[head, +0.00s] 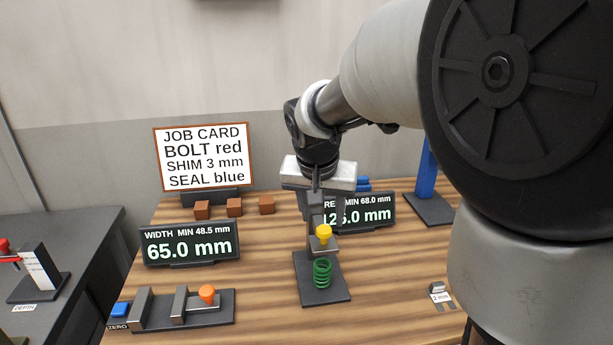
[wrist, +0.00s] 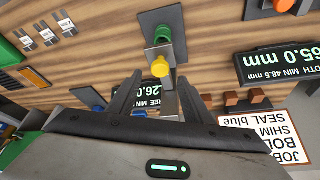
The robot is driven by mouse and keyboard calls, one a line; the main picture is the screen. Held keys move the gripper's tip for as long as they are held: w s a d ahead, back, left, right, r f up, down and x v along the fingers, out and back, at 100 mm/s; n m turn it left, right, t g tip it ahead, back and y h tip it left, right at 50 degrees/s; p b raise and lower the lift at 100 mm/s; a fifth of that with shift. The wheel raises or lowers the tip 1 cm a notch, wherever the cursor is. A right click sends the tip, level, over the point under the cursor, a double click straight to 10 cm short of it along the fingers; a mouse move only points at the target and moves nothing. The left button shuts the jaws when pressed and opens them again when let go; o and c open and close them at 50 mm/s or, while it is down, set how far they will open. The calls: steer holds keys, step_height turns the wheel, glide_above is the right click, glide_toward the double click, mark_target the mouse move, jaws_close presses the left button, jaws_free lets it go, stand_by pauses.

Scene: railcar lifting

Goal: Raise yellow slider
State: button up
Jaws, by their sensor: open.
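The yellow slider knob (head: 323,232) sits on a grey jaw above a green coil spring (head: 322,273). The spring stands upright on a dark base plate (head: 340,292), with a gap between its top and the jaw. In the wrist view the yellow knob (wrist: 160,68) lies just beyond the fingertips, roughly between their lines, and the spring (wrist: 163,33) is farther off. My gripper (wrist: 155,82) is open and empty. In the head view my gripper (head: 318,195) is above the knob, its fingers partly blending with the grey post.
A display (head: 365,212) behind, partly hidden by my gripper, reads about 126.0 mm. Another display (head: 188,246) reads 65.0 mm. An orange-knobbed width gauge (head: 207,294) stands front left. Brown blocks (head: 235,207) sit behind. A small shim tag (head: 439,293) lies right. Bare table surrounds the plate.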

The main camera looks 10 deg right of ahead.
steer(key=v, duration=1.2)
steer(key=shift+p, duration=0.35)
steer(key=shift+r, duration=0.1)
steer(key=s+d+n+y+p, duration=0.1)
steer(key=s+n+p, duration=0.1)
steer(key=s, duration=0.7)
steer(key=s+d+f+n+t+p, duration=0.1)
steer(key=s+n+p, duration=0.1)
steer(key=s, duration=0.7)
steer(key=shift+d+n+y+p, duration=0.3)
steer(key=shift+d+y+p, duration=0.1)
steer(key=shift+p, duration=0.35)
